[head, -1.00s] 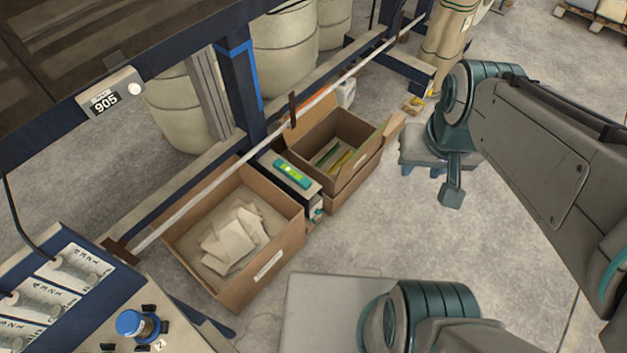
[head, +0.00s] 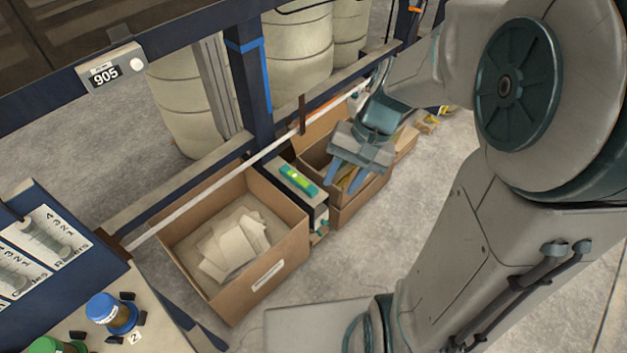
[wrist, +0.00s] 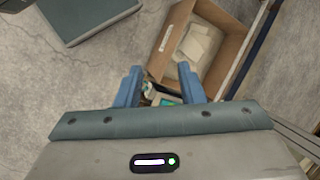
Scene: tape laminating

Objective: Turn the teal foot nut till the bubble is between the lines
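A teal spirit level (head: 298,179) with a bright yellow-green vial lies on top of a narrow dark-and-white unit (head: 299,200) between two cardboard boxes. The bubble and lines are too small to read. A small teal part, seemingly the foot nut (head: 323,224), shows low at the unit's front corner. My gripper (head: 346,178) is in the air right of the level, over the open box, with its blue fingers apart and pointing down. In the wrist view the fingers (wrist: 160,88) are spread with nothing held; part of the unit shows small between them, partly hidden by the gripper body.
A cardboard box (head: 285,262) with pale sheets stands left of the unit. An open box (head: 358,205) stands right of it, partly behind my gripper. A white rail (head: 220,178) and a blue post (head: 252,90) run close behind. The floor in front is clear.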

